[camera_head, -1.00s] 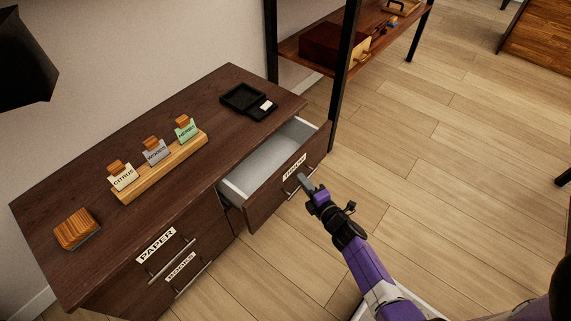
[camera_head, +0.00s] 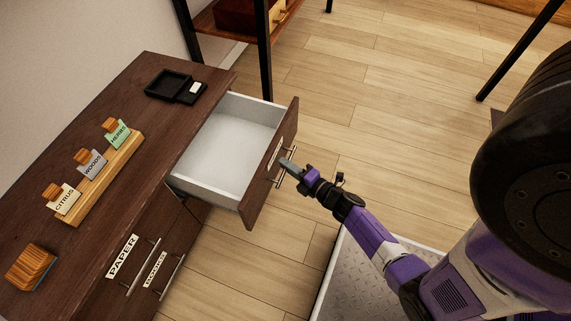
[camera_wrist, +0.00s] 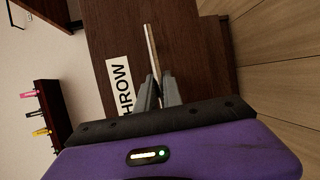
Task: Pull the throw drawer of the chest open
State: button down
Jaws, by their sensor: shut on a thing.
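The throw drawer (camera_head: 254,192) of the dark brown chest (camera_head: 141,97) stands well open. Its pale interior looks empty. Its bar handle (camera_head: 279,171) is on the front; in the wrist view the handle (camera_wrist: 152,50) runs beside the label (camera_wrist: 121,88), which reads "THROW" with its first letter partly hidden. My gripper (camera_head: 288,165) is at the handle, and in the wrist view its two fingers (camera_wrist: 157,92) are shut on the bar.
On the chest top are a wooden stand (camera_head: 106,178) with CITRUS, WOODS and HERBS cards, a black tray (camera_head: 168,84) and a wooden block stack (camera_head: 31,267). PAPER (camera_head: 122,256) and another drawer are closed. A black shelf post (camera_head: 264,50) stands behind the open drawer.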

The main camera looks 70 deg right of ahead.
jog(key=c, duration=1.8)
grip_release()
jog(key=shift+o, duration=0.2)
jog(key=p+v, duration=0.1)
jog(key=v, duration=0.6)
jog(key=shift+s, duration=0.35)
jog(key=shift+a+r, duration=0.1)
